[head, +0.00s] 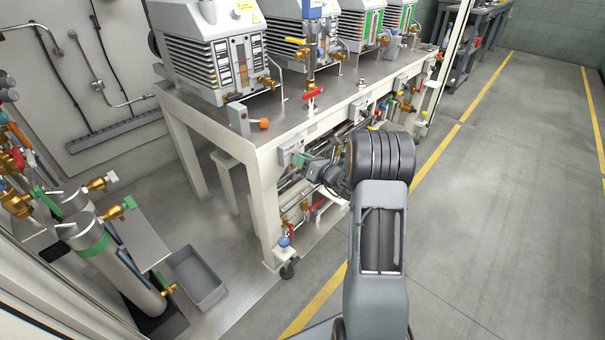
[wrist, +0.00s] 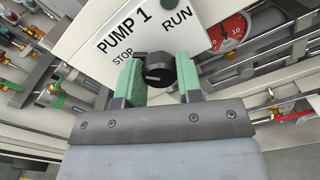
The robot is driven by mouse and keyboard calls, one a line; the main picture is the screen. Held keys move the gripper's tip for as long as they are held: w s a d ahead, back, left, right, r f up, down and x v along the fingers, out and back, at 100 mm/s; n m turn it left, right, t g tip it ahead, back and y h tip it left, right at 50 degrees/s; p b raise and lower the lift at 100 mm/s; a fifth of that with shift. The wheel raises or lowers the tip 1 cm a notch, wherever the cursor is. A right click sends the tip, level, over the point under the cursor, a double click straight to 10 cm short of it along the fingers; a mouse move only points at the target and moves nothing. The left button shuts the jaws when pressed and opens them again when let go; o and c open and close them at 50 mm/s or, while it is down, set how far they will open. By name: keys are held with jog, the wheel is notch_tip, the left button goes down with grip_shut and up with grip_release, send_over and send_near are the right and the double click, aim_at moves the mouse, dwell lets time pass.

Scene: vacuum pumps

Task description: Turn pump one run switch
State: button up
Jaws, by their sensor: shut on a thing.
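The pump one run switch (wrist: 158,70) is a black rotary knob on a white plate (wrist: 120,38) marked PUMP 1, STOP and RUN in the wrist view. My gripper (wrist: 159,74) has its green-padded fingers on either side of the knob and is shut on it. The fingers hide the knob's sides, and I cannot tell for certain which mark it points to. In the head view the plate (head: 290,151) is on the front of the pump table, and my gripper (head: 305,161) meets it there.
Several pumps (head: 225,60) stand on the table (head: 185,103). A red-handled valve (head: 312,94) and an orange-knobbed lever (head: 263,123) are near its edge. Pipes and valves fill the space below. Gas cylinders (head: 115,262) and a grey bin (head: 197,278) are at left. The floor at right is clear.

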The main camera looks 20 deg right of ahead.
jog(key=o, duration=0.6)
jog(key=shift+p, duration=0.5)
jog(key=o, duration=0.4)
jog(key=shift+o, duration=0.2)
jog(key=shift+s+d, duration=0.1)
jog(key=shift+s, duration=0.15)
jog(key=shift+v, duration=0.75)
jog(key=p+v, duration=0.1)
jog(key=v, duration=0.5)
